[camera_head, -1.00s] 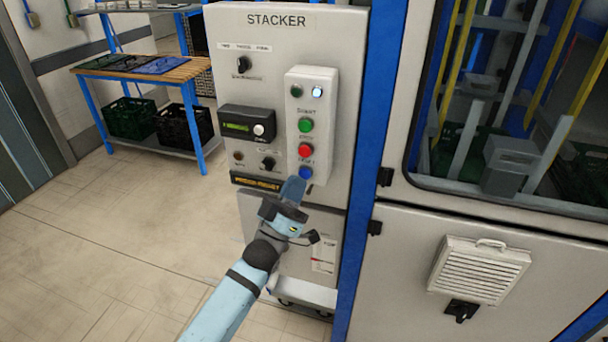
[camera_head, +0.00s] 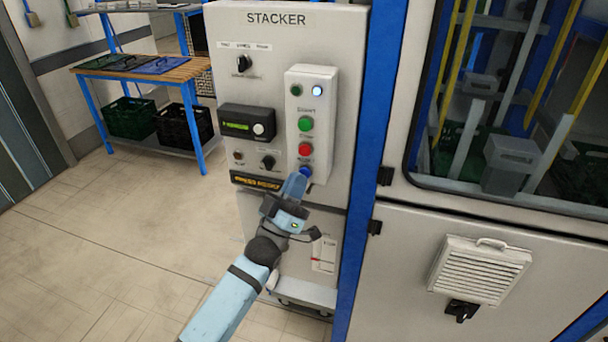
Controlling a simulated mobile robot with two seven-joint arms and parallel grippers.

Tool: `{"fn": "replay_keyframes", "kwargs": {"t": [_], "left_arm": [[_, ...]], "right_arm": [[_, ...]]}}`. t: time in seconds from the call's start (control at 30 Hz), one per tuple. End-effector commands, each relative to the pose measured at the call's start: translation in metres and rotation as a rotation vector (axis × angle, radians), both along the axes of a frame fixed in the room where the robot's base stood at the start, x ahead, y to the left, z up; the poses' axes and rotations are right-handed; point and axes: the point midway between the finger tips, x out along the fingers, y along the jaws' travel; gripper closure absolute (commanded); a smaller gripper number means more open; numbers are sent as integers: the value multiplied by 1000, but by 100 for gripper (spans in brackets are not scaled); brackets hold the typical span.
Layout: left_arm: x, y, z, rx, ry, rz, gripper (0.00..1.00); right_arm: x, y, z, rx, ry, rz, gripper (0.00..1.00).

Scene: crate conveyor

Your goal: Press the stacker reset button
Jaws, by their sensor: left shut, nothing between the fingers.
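The grey stacker panel (camera_head: 285,45) stands upright in the middle of the head view. On its raised button strip (camera_head: 311,78) are a green button (camera_head: 305,124), a red button (camera_head: 305,149) and, lowest, a blue button (camera_head: 307,171). The button labels are too small to read surely. My left gripper (camera_head: 295,184) is shut and empty, its fingertips pointing up at the blue button and covering its lower left part. I cannot tell whether they touch it. My right gripper is not in view.
Left of the strip are a small display (camera_head: 247,123) and several knobs. A blue-legged table (camera_head: 150,68) with dark crates (camera_head: 184,127) beneath stands at the back left. A white cabinet (camera_head: 410,270) with a window is on the right. The floor (camera_head: 100,240) at left is clear.

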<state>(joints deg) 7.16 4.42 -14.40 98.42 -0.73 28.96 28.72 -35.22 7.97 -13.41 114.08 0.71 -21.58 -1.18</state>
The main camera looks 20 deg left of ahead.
Motion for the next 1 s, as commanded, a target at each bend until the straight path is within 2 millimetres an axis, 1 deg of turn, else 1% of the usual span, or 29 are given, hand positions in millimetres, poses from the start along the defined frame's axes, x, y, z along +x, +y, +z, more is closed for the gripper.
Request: {"fn": "replay_keyframes", "kwargs": {"t": [0.37, 1.0], "left_arm": [[1, 0, 0, 0, 0, 0, 100], [8, 0, -1, 1, 1, 0, 100]], "right_arm": [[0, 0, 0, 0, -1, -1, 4], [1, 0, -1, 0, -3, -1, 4]]}}
